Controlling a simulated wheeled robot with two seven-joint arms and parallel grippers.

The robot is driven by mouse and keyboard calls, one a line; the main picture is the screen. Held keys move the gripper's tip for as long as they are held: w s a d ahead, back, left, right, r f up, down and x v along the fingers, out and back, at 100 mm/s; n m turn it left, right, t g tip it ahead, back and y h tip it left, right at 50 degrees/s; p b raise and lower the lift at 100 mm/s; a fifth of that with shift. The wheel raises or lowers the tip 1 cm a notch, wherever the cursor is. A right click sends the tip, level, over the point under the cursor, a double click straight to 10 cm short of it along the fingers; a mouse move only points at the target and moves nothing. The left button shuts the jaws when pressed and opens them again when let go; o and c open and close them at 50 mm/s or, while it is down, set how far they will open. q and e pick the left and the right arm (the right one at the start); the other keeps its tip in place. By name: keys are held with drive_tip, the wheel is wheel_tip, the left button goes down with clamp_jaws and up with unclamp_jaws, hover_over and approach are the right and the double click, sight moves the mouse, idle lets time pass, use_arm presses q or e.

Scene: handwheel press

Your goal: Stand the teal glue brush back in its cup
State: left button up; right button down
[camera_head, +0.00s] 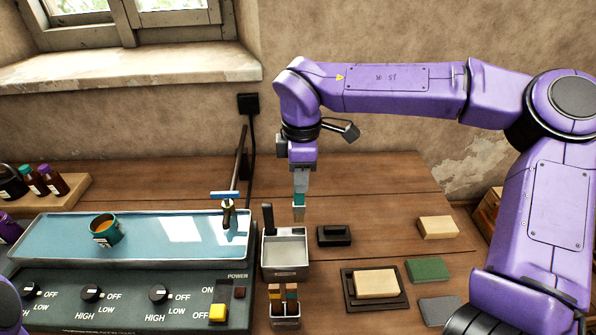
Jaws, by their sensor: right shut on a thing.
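My right gripper (301,183) points down in the middle of the view, its jaws shut on the teal brush (299,200). The brush hangs upright with its pale beige tip down, above and slightly right of an open metal box (285,271). A teal cup (101,240) with orange-brown content stands in the blue-lined tray at left, well away from the brush. A small metal holder (286,323) with several dark and brown upright pieces stands in front of the box. My left gripper is out of view.
The shallow tray (140,262) sits behind a control panel (120,300) with knobs and a yellow button (217,312). A black block (334,236), wooden blocks (437,227) and a green pad (428,270) lie at right. Bottles (53,180) stand at far left.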

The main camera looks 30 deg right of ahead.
sight(300, 211)
drive_tip(key=shift+w+f+b, duration=0.2)
drive_tip(key=shift+f+b, duration=0.15)
drive_tip(key=shift+f, duration=0.6)
drive_tip(key=shift+f+b, duration=0.4)
drive_tip(key=shift+f, duration=0.3)
wheel_tip(300, 211, down, 8)
drive_tip(key=b, duration=0.7)
drive_tip(key=shift+b, duration=0.3)
drive_tip(key=c, duration=1)
unclamp_jaws()
drive_tip(key=shift+o, duration=0.2)
wheel_tip(300, 211, up, 11)
drive_tip(key=shift+f+b, duration=0.2)
drive_tip(key=shift+b, duration=0.4)
